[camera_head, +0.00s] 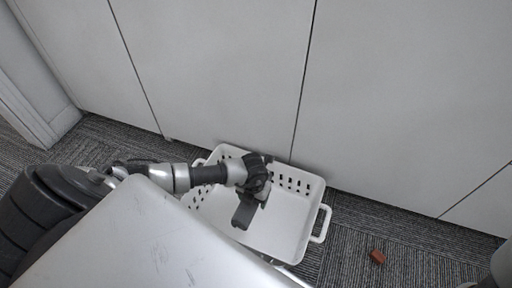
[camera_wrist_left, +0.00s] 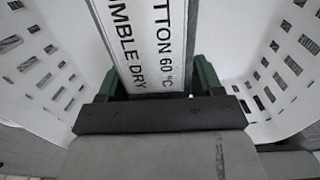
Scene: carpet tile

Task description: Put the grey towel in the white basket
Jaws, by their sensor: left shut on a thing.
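The white basket (camera_head: 289,218) stands on the carpet against the pale cabinet fronts, with slotted walls and a handle at its right end. My left gripper (camera_head: 248,199) reaches over it from the left and is shut on the folded grey towel (camera_head: 244,214). The towel hangs below the fingers, within the basket's outline; whether it touches the basket floor I cannot tell. In the left wrist view, the towel's white printed label (camera_wrist_left: 158,45) lies between the fingers (camera_wrist_left: 158,80), with the basket's slotted walls (camera_wrist_left: 35,75) on both sides. My right gripper is not visible.
A small reddish-brown block (camera_head: 378,257) lies on the striped carpet (camera_head: 345,255) right of the basket. Flat cabinet panels (camera_head: 400,90) rise right behind the basket. A white door frame (camera_head: 40,115) stands at the left.

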